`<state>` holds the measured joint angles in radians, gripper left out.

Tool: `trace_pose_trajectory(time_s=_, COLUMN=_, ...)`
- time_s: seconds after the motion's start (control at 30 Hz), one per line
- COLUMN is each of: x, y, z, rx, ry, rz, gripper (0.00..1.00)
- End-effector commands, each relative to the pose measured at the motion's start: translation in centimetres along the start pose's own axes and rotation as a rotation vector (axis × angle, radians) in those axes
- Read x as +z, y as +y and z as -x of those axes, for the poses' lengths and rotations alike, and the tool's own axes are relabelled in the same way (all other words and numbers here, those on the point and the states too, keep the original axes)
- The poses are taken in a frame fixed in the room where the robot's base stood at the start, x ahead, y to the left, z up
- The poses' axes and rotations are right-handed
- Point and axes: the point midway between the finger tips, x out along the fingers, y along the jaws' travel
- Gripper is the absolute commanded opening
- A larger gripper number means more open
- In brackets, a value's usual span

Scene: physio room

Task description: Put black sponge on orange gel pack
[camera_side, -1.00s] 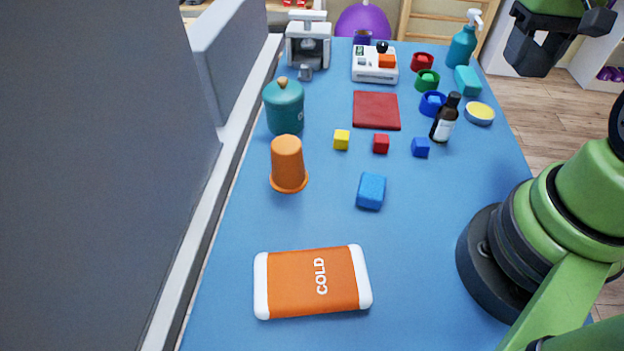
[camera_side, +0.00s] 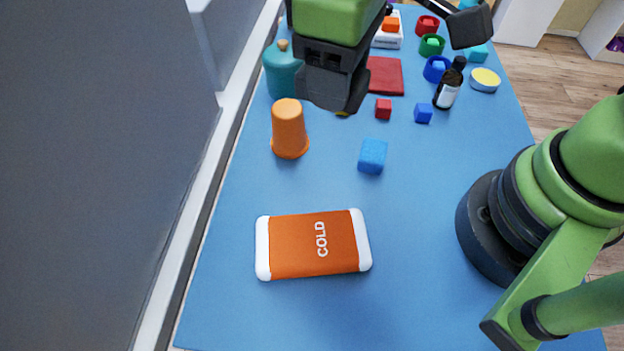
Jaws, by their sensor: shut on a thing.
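The orange gel pack (camera_side: 290,246), marked COLD with white ends, lies flat on the blue table at the lower middle. Nothing rests on it. My gripper (camera_side: 335,85) is at the top middle, behind the pack and raised above the table. It is shut on a dark block, the black sponge (camera_side: 328,92). The sponge and the dark fingers are hard to tell apart, so its exact edges are unclear. No other black sponge shows on the table.
An orange cup (camera_side: 288,130) stands upside down behind the pack's left side, with a teal jar (camera_side: 280,72) behind it. A blue cube (camera_side: 372,156) sits behind the pack's right side. The table around the pack is clear.

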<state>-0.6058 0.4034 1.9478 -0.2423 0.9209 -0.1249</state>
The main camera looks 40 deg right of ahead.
Motion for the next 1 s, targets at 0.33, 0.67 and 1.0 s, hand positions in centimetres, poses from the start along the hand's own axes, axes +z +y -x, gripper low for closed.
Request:
trace_pose_trajectory(time_s=0.33, x=1.8, y=-9.3, z=-0.1, rx=0.000, ry=0.000, rz=0.279, gripper=0.25)
trace_pose_trajectory(time_s=0.67, x=2.1, y=-9.9, z=-4.1, rx=0.001, ry=-0.006, rz=0.299, gripper=0.25)
trace_pose_trajectory(time_s=1.0, x=2.1, y=-9.9, z=-9.7, rx=0.002, ry=-0.006, rz=0.298, gripper=0.25)
